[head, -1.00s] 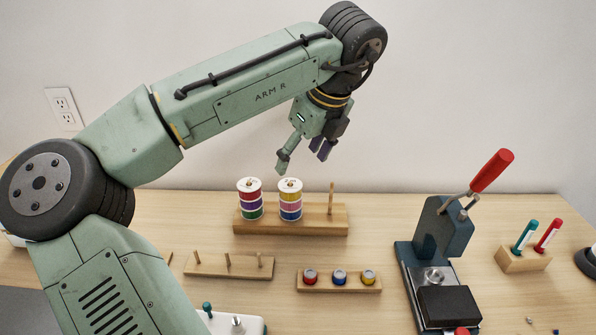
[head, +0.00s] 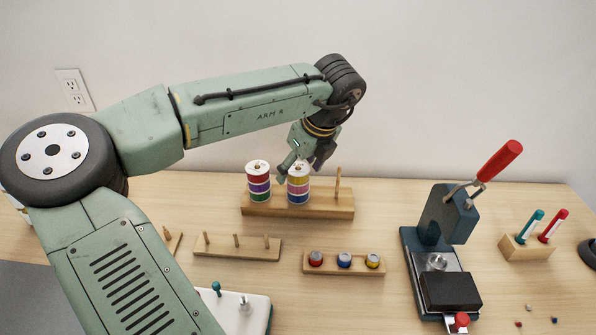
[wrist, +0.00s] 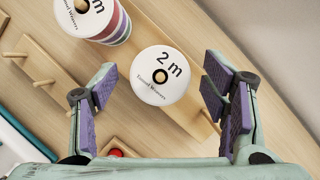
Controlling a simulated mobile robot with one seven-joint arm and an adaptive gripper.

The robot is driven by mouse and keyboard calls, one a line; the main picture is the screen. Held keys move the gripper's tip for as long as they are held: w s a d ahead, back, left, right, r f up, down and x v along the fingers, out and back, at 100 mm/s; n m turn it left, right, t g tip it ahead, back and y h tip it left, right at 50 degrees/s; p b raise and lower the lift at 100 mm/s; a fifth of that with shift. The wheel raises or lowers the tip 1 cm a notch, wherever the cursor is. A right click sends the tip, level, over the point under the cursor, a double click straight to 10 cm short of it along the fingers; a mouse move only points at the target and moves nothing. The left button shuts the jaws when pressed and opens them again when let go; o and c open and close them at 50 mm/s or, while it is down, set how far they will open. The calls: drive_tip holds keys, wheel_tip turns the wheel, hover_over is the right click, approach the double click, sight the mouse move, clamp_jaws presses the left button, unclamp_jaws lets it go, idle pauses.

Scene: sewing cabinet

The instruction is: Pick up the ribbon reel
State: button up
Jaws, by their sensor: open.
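Two stacks of ribbon reels stand on pegs of a wooden stand. The left stack (head: 258,183) shows red, purple and green bands. The right stack (head: 298,190) shows yellow, pink and blue bands. My gripper (head: 302,166) is open above the right stack, its fingers near that stack's top. In the wrist view, the white top (wrist: 160,74) of a reel marked "2 m" lies between and beyond the purple-padded fingers of my gripper (wrist: 163,95), with gaps on both sides. The other stack (wrist: 92,18) is at the upper left there.
The wooden stand (head: 330,204) has an empty peg at right. In front are a low pegged rack (head: 237,247) and a rack with several small bobbins (head: 344,262). A blue press with a red handle (head: 447,215) stands to the right, beside a pen block (head: 525,247).

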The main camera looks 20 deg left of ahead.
drive_tip(key=c, duration=1.1)
drive_tip(key=shift+r, duration=0.1)
wheel_tip(320, 180, up, 10)
drive_tip(key=shift+f+b, duration=0.1)
drive_tip(key=shift+b, duration=0.35)
